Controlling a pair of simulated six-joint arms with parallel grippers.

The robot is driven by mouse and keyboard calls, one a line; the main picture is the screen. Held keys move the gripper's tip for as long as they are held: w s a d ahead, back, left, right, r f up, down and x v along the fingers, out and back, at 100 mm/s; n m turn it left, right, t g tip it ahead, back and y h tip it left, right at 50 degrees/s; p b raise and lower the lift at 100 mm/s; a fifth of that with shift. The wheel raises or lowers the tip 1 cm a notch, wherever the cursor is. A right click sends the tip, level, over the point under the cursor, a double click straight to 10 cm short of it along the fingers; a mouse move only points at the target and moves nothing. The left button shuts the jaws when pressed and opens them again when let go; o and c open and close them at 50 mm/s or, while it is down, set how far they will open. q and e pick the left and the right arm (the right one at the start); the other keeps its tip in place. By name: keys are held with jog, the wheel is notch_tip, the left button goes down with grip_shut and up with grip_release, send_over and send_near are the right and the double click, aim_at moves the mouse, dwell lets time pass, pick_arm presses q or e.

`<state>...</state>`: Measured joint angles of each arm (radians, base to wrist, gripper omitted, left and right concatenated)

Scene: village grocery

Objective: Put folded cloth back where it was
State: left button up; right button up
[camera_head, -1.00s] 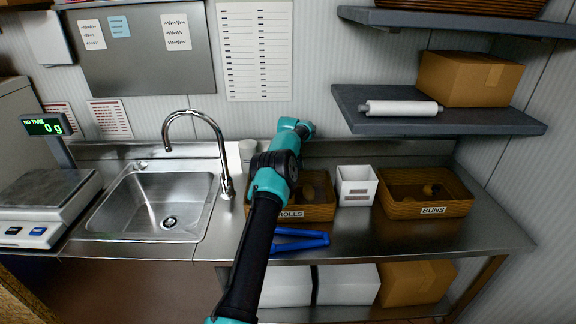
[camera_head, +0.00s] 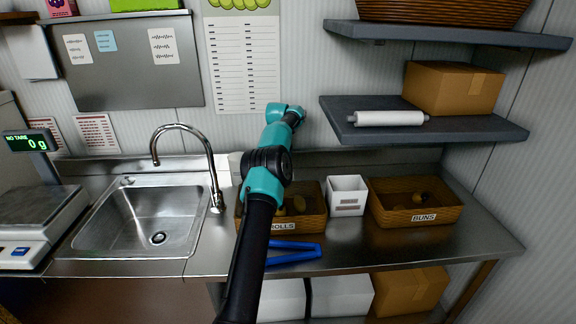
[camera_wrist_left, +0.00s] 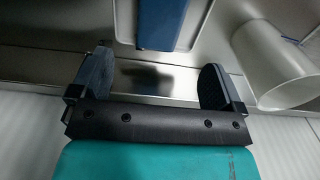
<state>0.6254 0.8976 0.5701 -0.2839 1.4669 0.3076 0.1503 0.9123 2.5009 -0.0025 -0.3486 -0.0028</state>
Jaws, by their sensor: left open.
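In the left wrist view a flat dark-blue piece (camera_wrist_left: 162,22), cut off by the top edge, lies beyond the fingers; it may be the folded cloth, but I cannot tell for sure. No folded cloth shows clearly in the head view. My left gripper (camera_wrist_left: 155,72) is open, with nothing between its two black fingers, and apart from the blue piece. In the head view my left arm reaches over the counter towards the back wall; its fingers are hidden there. My right gripper is not in view.
On the steel counter (camera_head: 385,252) stand a rolls basket (camera_head: 312,222), a white box (camera_head: 347,197), a buns basket (camera_head: 398,215) and blue tongs (camera_head: 295,257). A white cup (camera_wrist_left: 270,65) is right of the fingers. A sink (camera_head: 150,215) is left; shelves (camera_head: 465,130) overhang right.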

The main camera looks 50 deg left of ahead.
pick_arm(q)
jog(key=shift+r, duration=0.75)
